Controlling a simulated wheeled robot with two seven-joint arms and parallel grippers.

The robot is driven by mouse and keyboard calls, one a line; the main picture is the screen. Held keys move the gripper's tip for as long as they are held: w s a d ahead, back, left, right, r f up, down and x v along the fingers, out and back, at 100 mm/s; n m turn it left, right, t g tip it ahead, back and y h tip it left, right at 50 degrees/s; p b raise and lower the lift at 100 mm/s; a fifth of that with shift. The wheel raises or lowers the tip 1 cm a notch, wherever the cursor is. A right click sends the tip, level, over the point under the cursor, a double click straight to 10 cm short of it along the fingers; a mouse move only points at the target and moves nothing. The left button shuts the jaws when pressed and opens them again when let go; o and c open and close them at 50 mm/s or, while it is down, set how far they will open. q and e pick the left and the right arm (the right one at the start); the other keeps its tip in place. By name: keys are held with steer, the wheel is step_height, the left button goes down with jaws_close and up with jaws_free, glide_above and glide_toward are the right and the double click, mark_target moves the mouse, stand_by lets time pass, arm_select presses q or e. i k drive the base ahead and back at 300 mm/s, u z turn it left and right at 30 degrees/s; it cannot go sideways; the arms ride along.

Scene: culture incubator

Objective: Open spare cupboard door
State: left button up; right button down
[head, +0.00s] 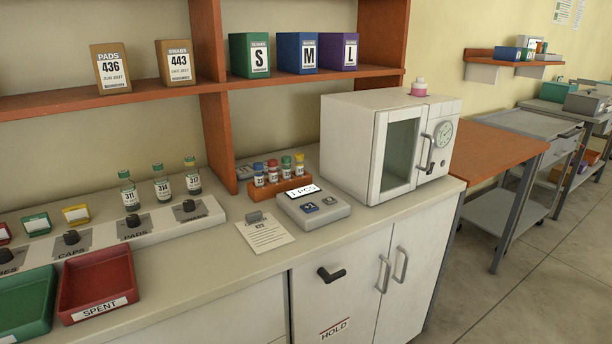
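Under the counter are two white cupboard doors side by side, and both look shut. The left door (335,300) has a black lever handle (331,273) near its upper left, a grey bar handle (384,274) at its right edge and a red-lined "HOLD" label (335,328) low down. The right door (418,290) has a grey bar handle (401,264) near its left edge. No label reading "spare" shows, so I cannot tell which door is the spare cupboard's. The doors' lower parts are cut off by the picture's bottom edge. Neither of my grippers is in view.
A white incubator (355,145) with a glass door stands on the counter (240,262) above the doors. A keypad device (313,210), a vial rack (280,185) and a red "SPENT" tray (97,280) share the counter. Floor (500,300) is clear at the right.

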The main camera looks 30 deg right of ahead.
mark_target(418, 242)
steer(key=z, duration=2.75)
steer(key=i, duration=0.9)
steer(key=u, duration=2.25)
